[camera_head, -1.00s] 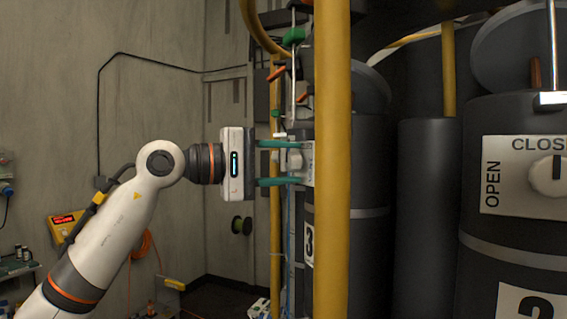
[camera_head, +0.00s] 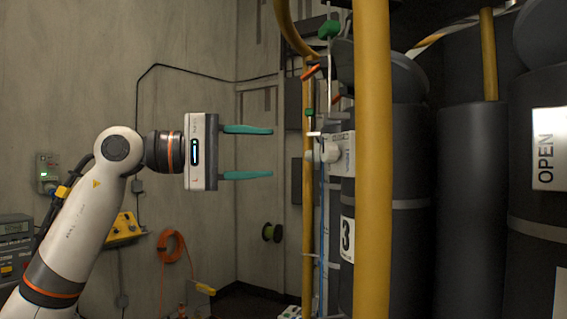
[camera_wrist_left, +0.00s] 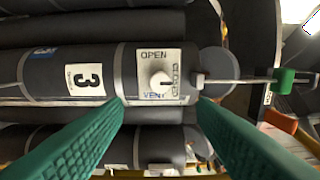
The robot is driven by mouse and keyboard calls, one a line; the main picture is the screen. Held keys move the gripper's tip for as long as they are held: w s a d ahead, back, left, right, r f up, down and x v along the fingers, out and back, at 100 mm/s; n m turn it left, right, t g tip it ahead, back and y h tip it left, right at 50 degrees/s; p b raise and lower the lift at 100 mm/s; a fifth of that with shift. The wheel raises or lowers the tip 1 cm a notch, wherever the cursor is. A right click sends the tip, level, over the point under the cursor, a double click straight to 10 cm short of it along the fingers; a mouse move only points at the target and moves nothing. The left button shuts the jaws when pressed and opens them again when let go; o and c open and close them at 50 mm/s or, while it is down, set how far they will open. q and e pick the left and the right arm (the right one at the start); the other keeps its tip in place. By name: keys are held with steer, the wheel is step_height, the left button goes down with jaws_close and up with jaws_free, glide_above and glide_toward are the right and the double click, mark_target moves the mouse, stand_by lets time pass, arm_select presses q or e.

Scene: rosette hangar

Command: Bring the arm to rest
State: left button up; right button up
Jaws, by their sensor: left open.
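My left arm comes in from the left in the head view. Its gripper (camera_head: 262,153) is open, with two teal fingers apart and nothing between them. The fingers point right, toward a white valve knob (camera_head: 328,150) on the dark cylinder labelled 3 (camera_head: 395,160), with a clear gap before it. In the left wrist view the two fingers (camera_wrist_left: 160,112) spread wide at the bottom. The knob (camera_wrist_left: 160,79) sits beyond them on a plate marked OPEN and VENT. My right gripper is not in view.
A yellow vertical pipe (camera_head: 372,200) stands in front of the cylinders. More dark cylinders (camera_head: 472,200) fill the right side. A yellow box (camera_head: 122,230) and an orange hose (camera_head: 172,246) are at the back wall. The space left of the cylinders is mostly free.

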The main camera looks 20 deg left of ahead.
arm_select(q)
steer(key=shift+s+a, duration=0.3)
steer(key=shift+a, duration=0.1)
